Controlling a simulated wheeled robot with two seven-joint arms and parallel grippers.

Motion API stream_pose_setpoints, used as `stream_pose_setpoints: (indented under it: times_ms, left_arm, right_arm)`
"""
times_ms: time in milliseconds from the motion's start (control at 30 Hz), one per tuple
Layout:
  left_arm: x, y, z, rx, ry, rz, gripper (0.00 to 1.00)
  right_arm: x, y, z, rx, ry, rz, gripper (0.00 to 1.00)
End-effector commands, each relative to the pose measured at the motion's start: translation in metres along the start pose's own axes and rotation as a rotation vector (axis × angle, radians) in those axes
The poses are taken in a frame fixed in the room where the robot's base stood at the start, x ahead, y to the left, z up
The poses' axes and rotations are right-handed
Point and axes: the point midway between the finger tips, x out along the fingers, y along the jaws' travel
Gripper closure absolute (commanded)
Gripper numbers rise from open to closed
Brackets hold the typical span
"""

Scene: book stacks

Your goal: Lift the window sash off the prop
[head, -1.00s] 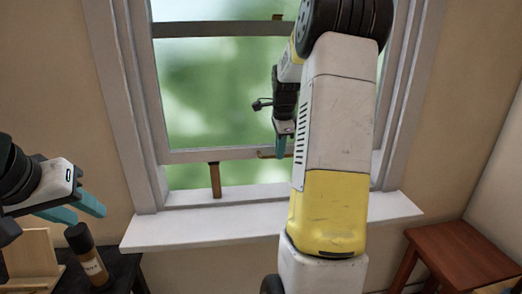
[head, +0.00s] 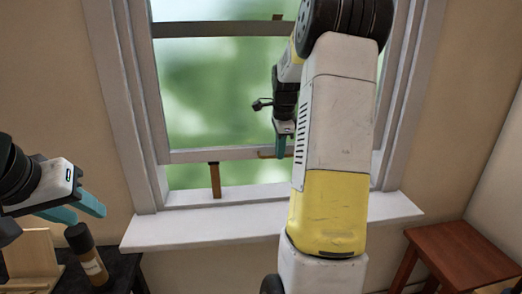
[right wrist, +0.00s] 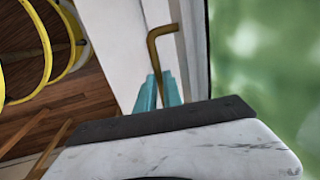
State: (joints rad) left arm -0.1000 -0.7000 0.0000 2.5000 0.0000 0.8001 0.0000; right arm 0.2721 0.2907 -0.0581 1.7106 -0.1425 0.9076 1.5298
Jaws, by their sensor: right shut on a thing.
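The window sash (head: 200,155) is partly raised, with its bottom rail above the sill. A brown upright wooden prop (head: 215,180) stands on the sill, its top at the underside of the rail; I see no gap there. A brass handle (head: 266,155) sits on the rail right of the prop. My right gripper (head: 281,155) is at this handle; in the right wrist view its teal fingers are shut on the bent brass handle (right wrist: 153,48). My arm hides the right part of the sash. My left gripper (head: 88,212) is open and empty, at the far left.
The white sill (head: 180,230) is bare around the prop. A dark bottle (head: 88,258) and a light wooden stand (head: 30,255) are on a dark table at lower left, below my left gripper. A reddish wooden stool (head: 462,250) stands at lower right.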

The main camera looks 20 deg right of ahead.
Motion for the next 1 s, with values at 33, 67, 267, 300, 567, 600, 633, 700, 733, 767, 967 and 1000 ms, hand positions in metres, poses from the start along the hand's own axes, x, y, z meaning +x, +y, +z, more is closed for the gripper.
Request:
stream_pose_setpoints:
  times_ms: [33, 67, 267, 300, 567, 600, 633, 700, 733, 767, 967, 1000]
  left_arm:
    - [0.000, 0.000, 0.000, 0.000, 0.000, 0.000, 0.64]
    - [0.000, 0.000, 0.000, 0.000, 0.000, 0.000, 0.64]
    - [0.000, 0.000, 0.000, 0.000, 0.000, 0.000, 0.64]
    - [0.000, 0.000, 0.000, 0.000, 0.000, 0.000, 0.64]
    - [0.000, 0.000, 0.000, 0.000, 0.000, 0.000, 0.64]
    - [0.000, 0.000, 0.000, 0.000, 0.000, 0.000, 0.64]
    - [0.000, 0.000, 0.000, 0.000, 0.000, 0.000, 0.64]
    - [0.000, 0.000, 0.000, 0.000, 0.000, 0.000, 0.64]
    - [0.000, 0.000, 0.000, 0.000, 0.000, 0.000, 0.64]
    - [0.000, 0.000, 0.000, 0.000, 0.000, 0.000, 0.64]
    - [0.000, 0.000, 0.000, 0.000, 0.000, 0.000, 0.64]
    - [0.000, 0.000, 0.000, 0.000, 0.000, 0.000, 0.64]
  right_arm:
    - [-0.001, -0.001, 0.000, 0.000, 0.000, -0.004, 1.00]
    - [-0.001, -0.001, 0.000, 0.000, 0.000, -0.004, 1.00]
    - [-0.004, -0.002, 0.000, 0.000, 0.000, -0.005, 1.00]
    - [-0.008, -0.003, 0.000, 0.000, 0.001, -0.006, 1.00]
    - [-0.068, -0.016, -0.001, 0.001, 0.003, -0.012, 1.00]
    - [-0.076, -0.018, 0.000, 0.001, 0.003, -0.012, 1.00]
    - [-0.081, -0.018, 0.000, 0.000, 0.003, -0.011, 1.00]
    - [-0.091, -0.019, 0.000, 0.001, 0.002, -0.009, 1.00]
    - [-0.094, -0.020, 0.000, 0.001, 0.002, -0.009, 1.00]
    - [-0.096, -0.020, -0.001, 0.001, 0.002, -0.009, 1.00]
    - [-0.098, -0.020, -0.001, 0.002, 0.002, -0.006, 1.00]
    - [-0.098, -0.019, -0.001, 0.002, 0.002, -0.006, 1.00]
